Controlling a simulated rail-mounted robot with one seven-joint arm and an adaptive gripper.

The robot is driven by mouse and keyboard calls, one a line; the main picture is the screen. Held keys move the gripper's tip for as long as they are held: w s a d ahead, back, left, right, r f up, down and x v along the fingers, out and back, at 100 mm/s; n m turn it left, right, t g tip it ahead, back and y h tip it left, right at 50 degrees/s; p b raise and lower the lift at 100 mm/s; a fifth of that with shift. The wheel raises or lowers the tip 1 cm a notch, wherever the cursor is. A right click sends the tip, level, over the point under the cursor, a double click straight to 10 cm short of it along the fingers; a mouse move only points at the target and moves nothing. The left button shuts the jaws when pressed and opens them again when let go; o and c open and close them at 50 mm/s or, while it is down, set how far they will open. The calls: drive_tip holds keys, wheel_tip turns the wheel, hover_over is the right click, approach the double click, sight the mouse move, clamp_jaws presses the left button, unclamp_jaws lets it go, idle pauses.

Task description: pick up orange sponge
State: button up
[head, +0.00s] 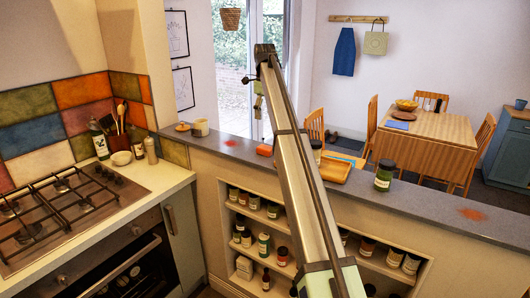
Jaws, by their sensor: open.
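The orange sponge (265,150) is a small reddish-orange block. It lies on the grey ledge (430,192) of the half wall, just left of my long arm, which crosses the middle of the head view from bottom to top. No gripper fingers can be made out. Small parts show near the arm's far end, too small and unclear to identify. Nothing visible touches the sponge.
A wooden tray (336,170), a dark green jar (384,175) and an orange stain (473,214) lie right of the arm on the ledge. Shelves of jars sit below; a stove (65,205) is at left.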

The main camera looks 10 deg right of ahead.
sight(264, 147)
wheel_tip(264, 147, down, 15)
drive_tip(key=p, duration=0.5)
drive_tip(key=shift+w+a, duration=0.1)
drive_tip(key=shift+w, duration=0.05)
drive_tip(key=c, duration=0.9)
